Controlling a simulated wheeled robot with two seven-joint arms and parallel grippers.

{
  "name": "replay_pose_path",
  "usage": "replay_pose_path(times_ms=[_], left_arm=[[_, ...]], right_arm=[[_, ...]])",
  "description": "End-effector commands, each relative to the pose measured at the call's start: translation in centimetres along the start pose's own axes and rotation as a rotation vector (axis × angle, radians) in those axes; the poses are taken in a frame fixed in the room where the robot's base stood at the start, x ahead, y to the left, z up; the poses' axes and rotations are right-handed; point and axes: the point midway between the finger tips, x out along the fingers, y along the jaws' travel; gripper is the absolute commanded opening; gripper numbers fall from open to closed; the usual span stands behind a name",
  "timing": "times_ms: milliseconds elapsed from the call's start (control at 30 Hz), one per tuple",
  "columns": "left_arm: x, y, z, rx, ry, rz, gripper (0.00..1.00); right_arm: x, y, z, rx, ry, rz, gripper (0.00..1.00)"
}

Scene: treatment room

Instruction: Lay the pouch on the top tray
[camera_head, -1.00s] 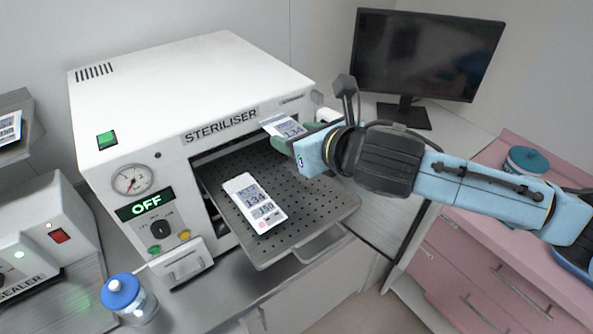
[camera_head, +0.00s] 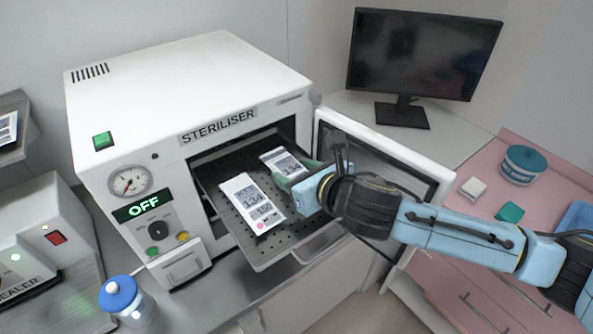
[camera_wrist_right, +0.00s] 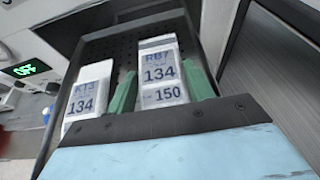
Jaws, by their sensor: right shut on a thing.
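My right gripper (camera_head: 298,173), with green fingertips, is shut on a white pouch (camera_head: 280,161) marked 134. In the right wrist view this pouch (camera_wrist_right: 161,72) reads RB7 and lies between the two green fingers. It is over the right part of the pulled-out perforated tray (camera_head: 285,240); I cannot tell whether it touches the tray. Another white pouch (camera_head: 251,204), marked KT3 in the right wrist view (camera_wrist_right: 88,92), lies on the tray to the left of the held one, with a narrow gap. My left gripper is not in view.
The steriliser (camera_head: 190,95) reads OFF. Its open door (camera_head: 440,178) stands right of the tray, behind my right arm. A blue-lidded jar (camera_head: 127,302) stands at the front left. A monitor (camera_head: 424,55) stands behind. The tray's front part is bare.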

Motion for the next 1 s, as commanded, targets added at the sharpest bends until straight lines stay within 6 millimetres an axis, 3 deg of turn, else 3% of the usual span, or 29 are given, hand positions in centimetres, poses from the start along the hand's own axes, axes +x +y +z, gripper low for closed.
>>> replay_pose_path(times_ms=[33, 200, 567, 767, 1000], left_arm=[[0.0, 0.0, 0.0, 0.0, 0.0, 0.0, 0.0], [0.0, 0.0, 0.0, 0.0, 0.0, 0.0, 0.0], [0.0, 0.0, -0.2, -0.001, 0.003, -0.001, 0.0], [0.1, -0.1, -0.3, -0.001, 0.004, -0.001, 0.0], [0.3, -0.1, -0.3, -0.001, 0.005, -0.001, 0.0]], right_arm=[[0.1, 0.0, -0.2, 0.0, 0.002, 0.0, 0.53], [0.0, 0.0, -0.1, 0.0, 0.002, -0.001, 0.74], [-0.3, -0.1, 0.2, -0.001, 0.001, -0.001, 0.74], [-2.9, -0.1, 0.1, -0.002, 0.001, -0.001, 0.74], [-7.7, -0.1, 0.1, -0.001, 0.002, -0.001, 0.74]])
